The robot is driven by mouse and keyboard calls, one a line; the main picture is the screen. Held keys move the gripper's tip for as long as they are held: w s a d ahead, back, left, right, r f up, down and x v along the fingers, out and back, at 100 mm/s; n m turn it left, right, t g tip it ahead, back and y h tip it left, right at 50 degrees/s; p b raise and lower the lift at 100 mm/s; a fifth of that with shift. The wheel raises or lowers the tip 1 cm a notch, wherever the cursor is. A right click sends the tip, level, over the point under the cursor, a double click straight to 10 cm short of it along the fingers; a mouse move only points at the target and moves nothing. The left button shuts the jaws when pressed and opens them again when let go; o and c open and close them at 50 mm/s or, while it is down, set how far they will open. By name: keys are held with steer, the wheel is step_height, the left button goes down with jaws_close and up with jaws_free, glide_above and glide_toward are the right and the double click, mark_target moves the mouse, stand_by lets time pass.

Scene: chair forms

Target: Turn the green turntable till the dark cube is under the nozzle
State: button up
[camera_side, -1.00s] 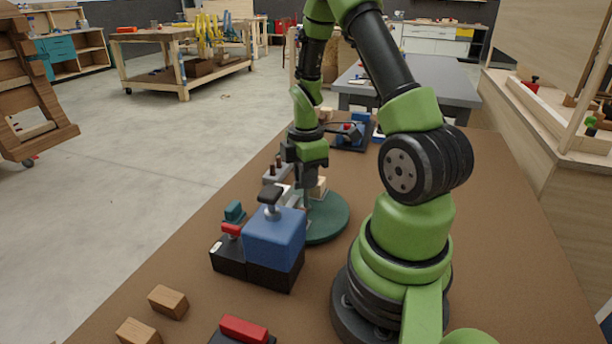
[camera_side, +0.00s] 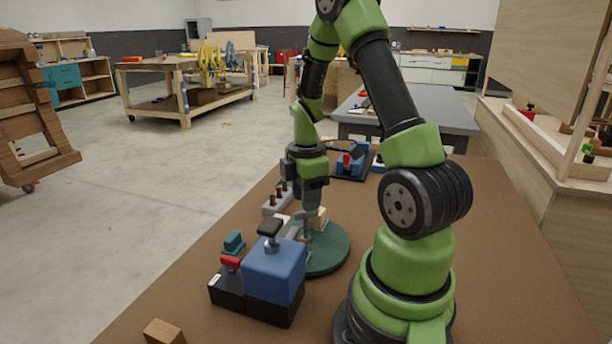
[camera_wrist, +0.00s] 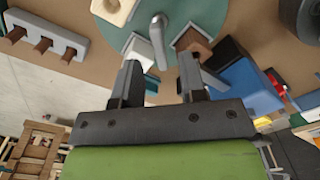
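The green turntable (camera_side: 332,254) stands on the brown table and shows at the top of the wrist view (camera_wrist: 210,14). On it, the wrist view shows a brown, dark-faced cube (camera_wrist: 194,40), a white cube (camera_wrist: 140,48) and a pale wooden cube with a hole (camera_wrist: 113,10). A grey upright rod (camera_wrist: 160,42) stands between the white and brown cubes. A grey angled bar (camera_wrist: 212,80) lies beside the brown cube; I cannot tell whether it is the nozzle. My gripper (camera_wrist: 160,68) is open, its fingers apart with nothing clamped. In the side view it hangs over the turntable.
A blue box with a black knob (camera_side: 273,268) stands close in front of the turntable. A grey rack with brown pegs (camera_side: 277,200) is to its left. A blue device (camera_side: 352,160) stands behind. A wooden block (camera_side: 163,333) lies near the front. The table's right side looks clear.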

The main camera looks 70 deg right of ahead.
step_height(320, 180, up, 7)
stand_by(0.3)
steer(key=a+r+m+t, duration=0.3)
steer(key=a+r+m, duration=0.2)
steer(key=a+r, duration=0.45)
steer(key=s+a+r+m+t+y, duration=0.1)
steer(key=s+a+m+t, duration=0.1)
steer(key=a+m, duration=0.2)
steer(key=s+a+r+m+t+y, duration=0.1)
steer(key=s+a+r+m+t, duration=0.1)
steer(key=a, duration=0.5)
steer(key=shift+s+a+m, duration=0.15)
steer(key=shift+s+m, duration=0.7)
steer(key=shift+m, duration=0.05)
steer(key=shift+r, duration=0.1)
stand_by(1.2)
